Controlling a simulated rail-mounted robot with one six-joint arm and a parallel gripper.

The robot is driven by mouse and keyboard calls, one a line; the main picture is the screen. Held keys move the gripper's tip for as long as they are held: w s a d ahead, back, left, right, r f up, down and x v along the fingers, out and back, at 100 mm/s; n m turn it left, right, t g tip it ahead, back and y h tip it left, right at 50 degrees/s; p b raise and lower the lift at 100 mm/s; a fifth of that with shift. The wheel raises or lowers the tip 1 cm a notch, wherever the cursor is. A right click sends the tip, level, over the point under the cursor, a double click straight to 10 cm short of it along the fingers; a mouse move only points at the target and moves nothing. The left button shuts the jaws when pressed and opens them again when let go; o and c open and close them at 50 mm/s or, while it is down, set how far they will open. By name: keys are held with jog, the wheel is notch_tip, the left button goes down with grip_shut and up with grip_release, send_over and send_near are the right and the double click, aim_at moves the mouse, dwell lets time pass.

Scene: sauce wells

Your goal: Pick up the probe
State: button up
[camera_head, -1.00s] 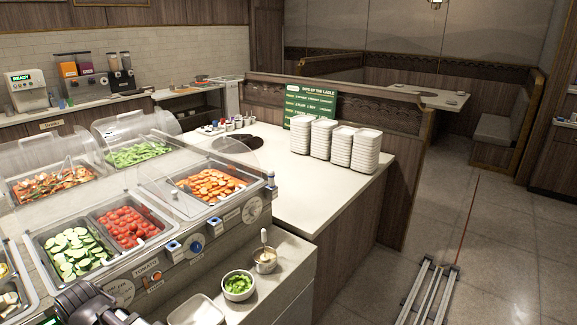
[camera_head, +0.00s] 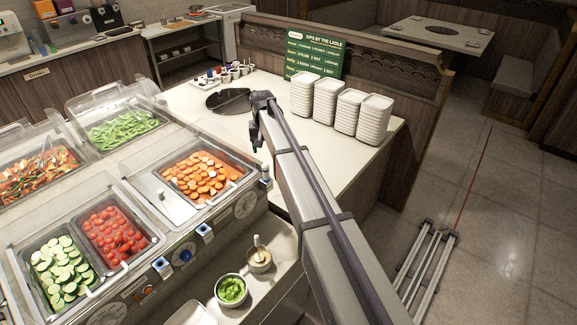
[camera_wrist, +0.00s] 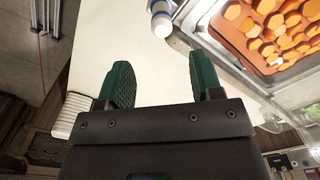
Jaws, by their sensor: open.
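My gripper (camera_head: 257,143) hangs over the counter at the right end of the salad bar, beside the carrot pan. In the wrist view, the green finger pads of my gripper (camera_wrist: 163,80) are spread apart with nothing between them. I cannot pick out the probe for certain. A small blue-and-white fitting (camera_head: 266,178) sits at the bar's right corner, close to the gripper. A blue-and-white cylinder (camera_wrist: 161,18) shows at the top of the wrist view, beyond the fingertips and apart from them. Similar blue-and-white pieces (camera_head: 162,266) sit along the bar's front.
Stacks of white dishes (camera_head: 327,98) and a green menu sign (camera_head: 315,55) stand on the pale counter (camera_head: 295,145). A bowl of greens (camera_head: 231,290) stands below the bar.

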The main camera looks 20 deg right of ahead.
aim_at(265, 164)
notch_tip(265, 164, down, 11)
jog(key=b, duration=1)
jog(key=shift+a, duration=0.1)
jog(key=shift+r, duration=0.2)
jog(key=c, duration=1)
notch_tip(265, 164, up, 10)
jog(key=p, duration=1)
jog(key=shift+r, duration=0.15)
jog(key=shift+f, duration=0.2)
